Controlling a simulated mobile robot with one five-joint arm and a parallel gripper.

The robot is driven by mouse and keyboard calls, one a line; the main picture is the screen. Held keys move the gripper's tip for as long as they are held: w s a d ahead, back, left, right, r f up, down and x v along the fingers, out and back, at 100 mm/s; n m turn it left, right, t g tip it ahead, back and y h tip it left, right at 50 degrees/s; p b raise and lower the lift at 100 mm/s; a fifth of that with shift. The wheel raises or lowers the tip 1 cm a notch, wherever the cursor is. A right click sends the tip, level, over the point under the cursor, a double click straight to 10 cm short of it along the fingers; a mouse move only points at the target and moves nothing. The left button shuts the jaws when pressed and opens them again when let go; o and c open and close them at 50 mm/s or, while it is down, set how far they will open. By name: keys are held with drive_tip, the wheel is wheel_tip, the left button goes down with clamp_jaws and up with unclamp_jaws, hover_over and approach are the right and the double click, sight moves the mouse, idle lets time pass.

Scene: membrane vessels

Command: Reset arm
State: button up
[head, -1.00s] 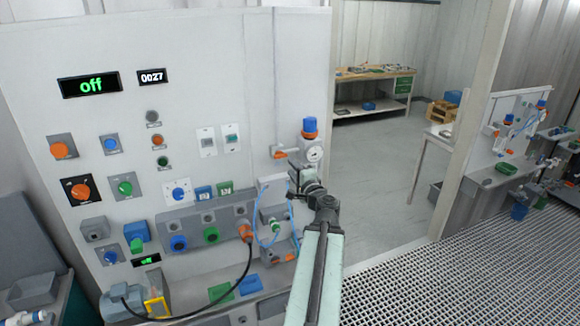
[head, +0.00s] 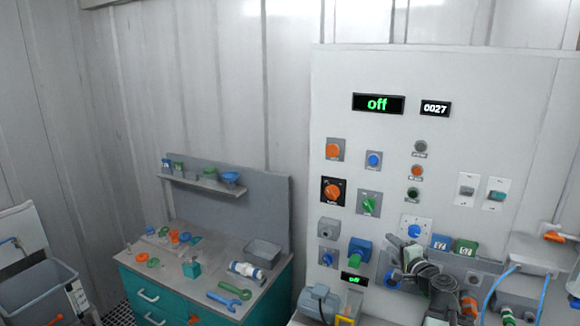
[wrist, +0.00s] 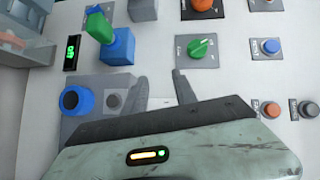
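My gripper (wrist: 160,82) shows in the wrist view with its two grey fingers apart and nothing between them. It points at the pale control panel (wrist: 235,88). A green knob (wrist: 201,47) is above and right of the fingers, and a blue ring-shaped connector (wrist: 77,100) is at left. In the head view my arm is in front of the panel's lower part at lower right, and my fingertips are hard to make out there.
A teal-drawered workbench (head: 170,290) stands left of the panel, holding a blue wrench (head: 229,298), a grey tray (head: 263,253) and loose fittings. A grey bin (head: 38,285) is at far left. A motor (head: 318,303) and blue hoses (head: 495,295) are low around the panel.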

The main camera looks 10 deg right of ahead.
drive_tip(key=a+f+n+g+y+b, duration=0.2)
drive_tip(key=a+f+n+g, duration=0.3)
drive_tip(key=a, duration=0.6)
drive_tip(key=w+a+f+n+y+b, duration=0.1)
drive_tip(key=a+f+n+y, duration=0.1)
drive_tip(key=a+f, duration=0.65)
drive_tip(key=a+f+n+g+y+b, duration=0.2)
drive_tip(key=a+f+n+g, duration=0.15)
drive_tip(key=a, duration=1.05)
drive_tip(key=s+a+f+n+g+h+b, duration=0.1)
drive_tip(key=s+a+f+n+g+b, duration=0.1)
drive_tip(key=s+a+f+n+g, duration=0.35)
drive_tip(key=s+d+f+g+h, duration=0.2)
drive_tip(key=s+d+f+h, duration=0.3)
drive_tip(key=s+d, duration=0.4)
drive_tip(key=shift+s+f+g+p, duration=0.2)
drive_tip(key=shift+g+p, duration=0.1)
drive_tip(key=shift+p, duration=0.15)
drive_tip(key=shift+a, duration=0.1)
